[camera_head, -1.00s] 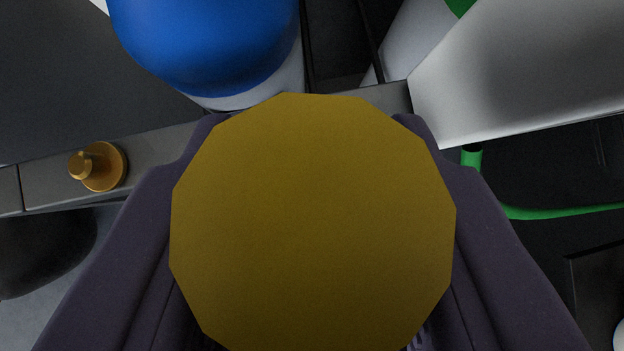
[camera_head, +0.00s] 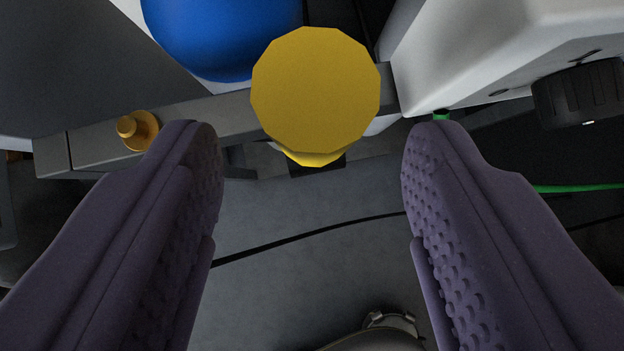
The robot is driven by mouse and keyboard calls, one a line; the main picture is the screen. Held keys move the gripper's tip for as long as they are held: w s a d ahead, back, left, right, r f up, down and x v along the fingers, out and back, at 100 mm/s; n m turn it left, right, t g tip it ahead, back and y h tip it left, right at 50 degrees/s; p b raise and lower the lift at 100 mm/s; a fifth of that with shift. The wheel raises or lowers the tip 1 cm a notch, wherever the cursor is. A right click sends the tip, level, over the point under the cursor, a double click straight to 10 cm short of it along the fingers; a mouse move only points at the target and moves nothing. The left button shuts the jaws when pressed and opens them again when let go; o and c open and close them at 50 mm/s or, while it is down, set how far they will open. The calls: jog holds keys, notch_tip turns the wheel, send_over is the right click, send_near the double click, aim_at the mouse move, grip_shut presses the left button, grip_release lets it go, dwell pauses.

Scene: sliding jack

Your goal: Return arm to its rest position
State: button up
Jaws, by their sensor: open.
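My gripper (camera_head: 312,135) shows its two dark purple fingers spread wide, with studded inner faces, and nothing between them. A yellow many-sided knob (camera_head: 315,88) faces the camera beyond the fingertips, at upper middle. It sits in front of a grey metal bar (camera_head: 205,115), and it is apart from both fingers. A second yellow part shows just under the knob. What lies behind the knob is hidden.
A small brass peg (camera_head: 138,130) sticks out of the bar near the left fingertip. A blue rounded body (camera_head: 222,38) is above. A white block (camera_head: 480,55) with a black knob (camera_head: 580,92) stands at right. A black cable crosses the grey floor (camera_head: 300,210) below.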

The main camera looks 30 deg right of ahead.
jog(key=v, duration=0.3)
jog(key=shift+s+r, duration=0.1)
